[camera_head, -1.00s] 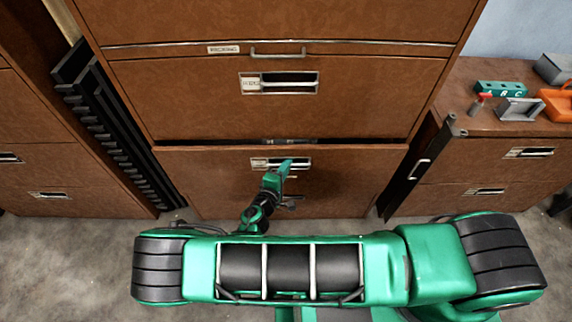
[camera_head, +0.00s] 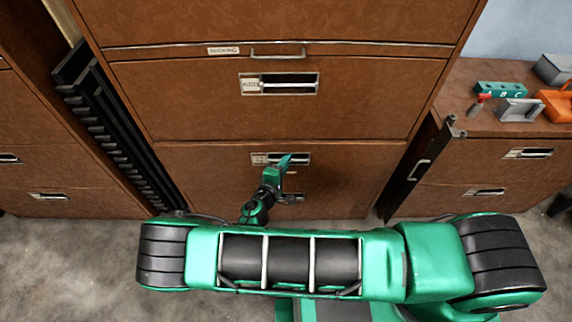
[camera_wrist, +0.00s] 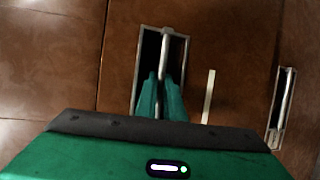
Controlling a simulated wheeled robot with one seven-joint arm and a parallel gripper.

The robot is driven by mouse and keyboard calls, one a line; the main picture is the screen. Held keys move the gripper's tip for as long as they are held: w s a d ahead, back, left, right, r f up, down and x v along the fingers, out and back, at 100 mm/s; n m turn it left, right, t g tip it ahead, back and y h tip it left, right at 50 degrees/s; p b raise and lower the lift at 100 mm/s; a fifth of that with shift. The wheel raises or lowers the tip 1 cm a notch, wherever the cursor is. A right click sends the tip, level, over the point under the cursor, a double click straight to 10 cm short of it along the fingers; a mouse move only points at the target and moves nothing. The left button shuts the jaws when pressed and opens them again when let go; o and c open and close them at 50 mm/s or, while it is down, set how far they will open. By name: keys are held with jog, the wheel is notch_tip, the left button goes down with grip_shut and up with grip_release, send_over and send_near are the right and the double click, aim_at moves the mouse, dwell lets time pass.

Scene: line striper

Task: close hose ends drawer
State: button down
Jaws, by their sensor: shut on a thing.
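The lower drawer (camera_head: 350,185) of the tall brown cabinet has a recessed handle (camera_head: 302,158) and sits flush, with only a thin line along its top edge. Which drawer is the hose ends drawer cannot be read from the labels. My gripper (camera_head: 284,163) is at this handle. In the wrist view my gripper's green fingertips (camera_wrist: 161,98) are shut on the handle's bar (camera_wrist: 166,45) inside its metal frame. A pale strip (camera_wrist: 209,97) lies beside the handle there.
The drawer above (camera_head: 350,105) is flush, with its own recessed handle (camera_head: 279,84). A low cabinet (camera_head: 480,160) at right carries a green block (camera_head: 500,89), a grey holder (camera_head: 518,110) and an orange item (camera_head: 556,105). Black racks (camera_head: 115,135) stand at left.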

jog(key=shift+w+f, duration=0.1)
jog(key=shift+w, duration=0.85)
jog(key=c, duration=2.2)
grip_release()
jog(key=shift+w, duration=0.1)
jog(key=shift+o, duration=0.2)
jog(key=v, duration=1)
jog(key=shift+s, duration=0.35)
jog(key=shift+a, duration=0.1)
